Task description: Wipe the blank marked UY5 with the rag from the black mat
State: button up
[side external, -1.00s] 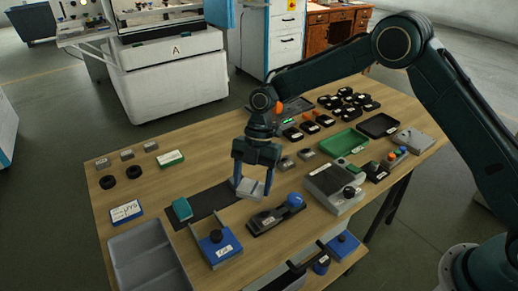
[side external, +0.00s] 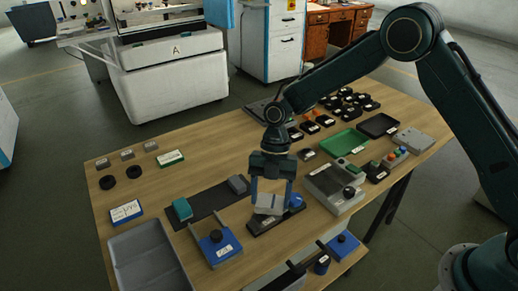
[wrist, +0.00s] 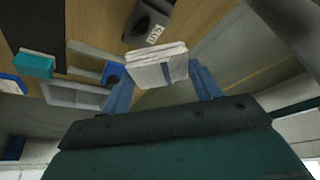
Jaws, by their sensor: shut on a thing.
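My gripper (side external: 270,203) is shut on a folded, pale grey-white rag (side external: 266,208), which also shows between the fingers in the wrist view (wrist: 157,68). In the side view the rag is over the left part of a black holder (side external: 262,225) with a blue ball knob (side external: 296,201). I cannot tell whether it touches. The rag hides part of the holder. In the wrist view a dark piece with a white label (wrist: 154,36) shows just beyond the rag; its lettering is too small to read surely. The black mat (side external: 208,202) lies to the left.
A teal block (side external: 182,209) and a grey block (side external: 238,184) sit on the mat's ends. A blue fixture (side external: 217,248) stands front left, a grey machine block (side external: 332,182) to the right. A grey tray (side external: 145,255) lies at left. Bare wood shows behind the mat.

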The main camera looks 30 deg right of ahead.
aim_at(269, 219)
jog(key=shift+f, duration=2)
jog(key=shift+w+f, duration=0.6)
jog(key=shift+f, duration=0.3)
jog(key=shift+c, duration=0.5)
jog(key=shift+w, duration=1.35)
jog(key=shift+s, duration=1.85)
jog(key=shift+s+r, duration=0.1)
jog(key=shift+r, duration=4)
